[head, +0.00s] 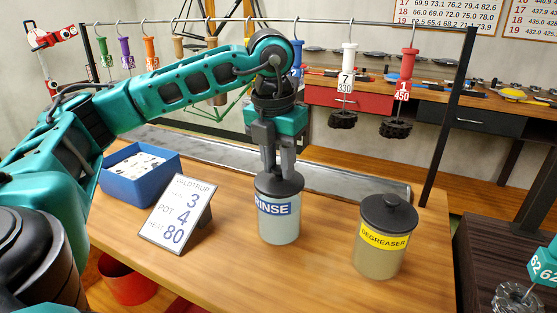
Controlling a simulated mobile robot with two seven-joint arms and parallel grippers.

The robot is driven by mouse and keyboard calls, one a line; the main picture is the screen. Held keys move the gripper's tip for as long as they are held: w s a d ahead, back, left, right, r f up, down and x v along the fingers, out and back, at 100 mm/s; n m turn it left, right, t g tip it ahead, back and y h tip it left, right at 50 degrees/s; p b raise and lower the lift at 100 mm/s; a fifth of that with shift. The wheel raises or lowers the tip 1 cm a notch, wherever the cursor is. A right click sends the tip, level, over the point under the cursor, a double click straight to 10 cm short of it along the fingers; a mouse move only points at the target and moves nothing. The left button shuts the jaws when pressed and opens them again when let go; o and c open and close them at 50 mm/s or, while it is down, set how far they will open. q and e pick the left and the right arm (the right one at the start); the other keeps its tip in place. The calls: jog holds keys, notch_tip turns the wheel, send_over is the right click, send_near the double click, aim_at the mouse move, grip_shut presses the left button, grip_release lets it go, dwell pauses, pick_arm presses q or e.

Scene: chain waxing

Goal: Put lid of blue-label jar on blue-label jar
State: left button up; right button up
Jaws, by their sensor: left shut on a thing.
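The blue-label jar (280,228) is a clear jar marked RINSE. It stands upright on the wooden table near the middle of the head view. Its dark grey lid (296,187) is at the jar's mouth and looks level. I cannot tell whether it is fully seated. My left gripper (278,172) comes straight down from above and is shut on the lid's top, hiding its knob. My right gripper is not in view.
A yellow-label DEGREASER jar (383,258) with its lid on stands to the right. A number sign (176,214) and a blue box (140,176) are to the left. A rail (330,21) with hanging tools crosses behind. The table front between the jars is clear.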

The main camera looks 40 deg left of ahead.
pick_arm(q)
jog(key=o, duration=1.1)
jog(key=r, duration=0.5)
jog(key=s+r+p, duration=0.1)
jog(key=r, duration=0.2)
jog(key=shift+d+r, duration=0.15)
notch_tip(320, 180, up, 5)
jog(key=p, duration=0.3)
send_over(276, 171)
jog(key=shift+s+f, duration=0.2)
jog(key=shift+s, duration=0.1)
